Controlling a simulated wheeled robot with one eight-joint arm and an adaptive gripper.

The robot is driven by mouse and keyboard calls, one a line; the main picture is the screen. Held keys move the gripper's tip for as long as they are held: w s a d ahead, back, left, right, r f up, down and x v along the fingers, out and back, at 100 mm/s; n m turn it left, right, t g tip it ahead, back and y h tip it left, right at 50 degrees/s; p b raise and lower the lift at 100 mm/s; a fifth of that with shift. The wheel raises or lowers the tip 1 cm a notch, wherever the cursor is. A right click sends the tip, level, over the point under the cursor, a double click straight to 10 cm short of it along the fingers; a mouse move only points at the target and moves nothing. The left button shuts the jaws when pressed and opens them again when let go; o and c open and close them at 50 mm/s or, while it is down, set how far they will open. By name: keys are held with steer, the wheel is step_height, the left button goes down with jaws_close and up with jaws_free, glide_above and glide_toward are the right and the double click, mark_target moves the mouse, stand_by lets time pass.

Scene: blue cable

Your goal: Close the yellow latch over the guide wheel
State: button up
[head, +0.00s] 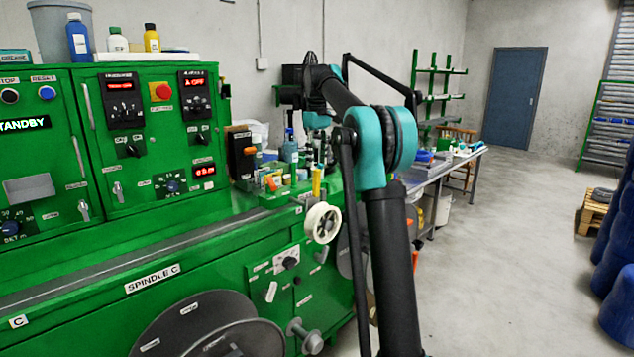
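The guide wheel (322,223) is a white spool-like wheel on the front of the green machine, near the middle of the head view. A narrow yellow piece (316,181) stands upright just above and behind the wheel; it looks like the yellow latch, raised off the wheel. My gripper (321,158) hangs from my arm above the yellow piece, pointing down. Its dark fingers are small and blend with the clutter behind. I cannot tell whether it touches the yellow piece, or whether it is open. No blue cable is clearly visible at the wheel.
Bottles and small containers (290,150) crowd the machine top behind the wheel. An orange-marked black box (241,152) stands left of them. A large dark reel (205,325) is below left. A workbench (435,172) stands to the right; the floor (520,250) there is open.

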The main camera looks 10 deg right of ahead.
glide_above(317, 197)
steer(key=f, duration=0.8)
steer(key=shift+w+f, duration=0.2)
steer(key=shift+c, duration=0.3)
jaws_close()
